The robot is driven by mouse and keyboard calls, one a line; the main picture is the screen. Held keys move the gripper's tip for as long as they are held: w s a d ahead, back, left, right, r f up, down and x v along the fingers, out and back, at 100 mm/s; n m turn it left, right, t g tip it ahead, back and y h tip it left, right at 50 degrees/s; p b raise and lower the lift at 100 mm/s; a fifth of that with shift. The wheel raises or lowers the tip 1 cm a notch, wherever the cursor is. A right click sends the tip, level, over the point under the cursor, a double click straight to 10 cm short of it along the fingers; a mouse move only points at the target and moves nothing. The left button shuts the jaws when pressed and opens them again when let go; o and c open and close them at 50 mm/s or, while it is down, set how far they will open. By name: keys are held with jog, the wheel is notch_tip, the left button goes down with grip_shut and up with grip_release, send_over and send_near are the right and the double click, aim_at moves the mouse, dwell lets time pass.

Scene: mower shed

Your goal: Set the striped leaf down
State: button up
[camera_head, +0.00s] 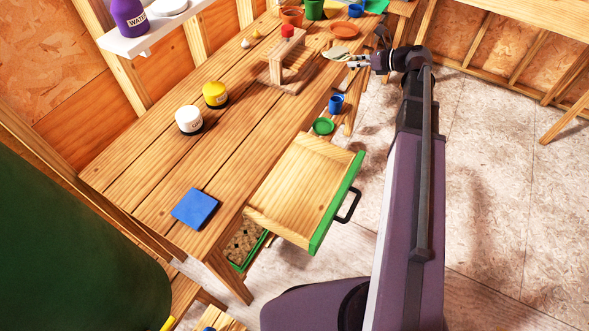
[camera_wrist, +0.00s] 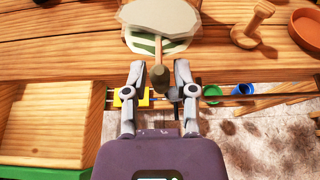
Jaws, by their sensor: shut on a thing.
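The striped leaf (camera_wrist: 141,41) shows green and white bands beneath a broad, flat grey-green piece (camera_wrist: 160,17) in the wrist view. A tan stalk runs from there toward me and ends in a dark knob (camera_wrist: 160,73) between my fingertips. My gripper (camera_wrist: 160,76) is shut on this stalk end; I cannot tell exactly how the banded and grey parts join. In the head view my gripper (camera_head: 354,62) is at the workbench's (camera_head: 148,130) right edge, with the pale leaf (camera_head: 336,53) just left of it. Whether the leaf touches the bench is unclear.
A wooden stand with a red top (camera_head: 287,32) is left of the leaf. An orange dish (camera_head: 343,29) lies beyond it. An open drawer (camera_head: 300,185) juts from the bench's front. A blue cup (camera_head: 336,104) and green dish (camera_head: 323,126) are below the bench edge.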

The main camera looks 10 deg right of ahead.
jog(key=shift+r+p, duration=1.15)
jog(key=shift+r, duration=0.5)
jog(key=shift+d, duration=0.1)
